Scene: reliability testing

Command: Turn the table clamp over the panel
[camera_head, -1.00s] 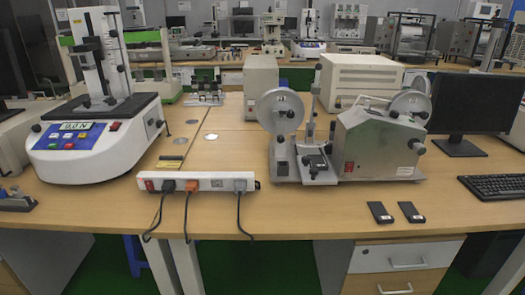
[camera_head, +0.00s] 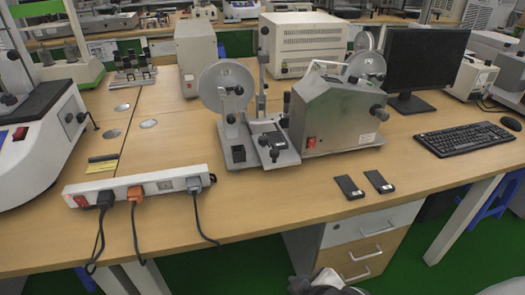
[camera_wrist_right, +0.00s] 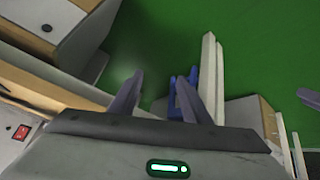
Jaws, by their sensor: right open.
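The grey bench machine (camera_head: 335,115) with two round discs stands on the wooden table in the head view. A small metal table (camera_head: 284,157) projects at its front left. On this table is a dark flat piece with a black clamp-like part (camera_head: 275,152); which is clamp and which is panel is too small to tell. My right gripper (camera_wrist_right: 158,82) is open and empty in the wrist view, over the green floor and away from the machine. Part of my arm shows at the bottom edge of the head view. My left gripper is not in view.
Two black flat devices (camera_head: 364,184) lie on the table before the machine. A white power strip (camera_head: 140,186) with plugged cables lies front left. A keyboard (camera_head: 468,138) and monitor (camera_head: 424,65) stand right. Drawers (camera_head: 362,240) hang below the table edge.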

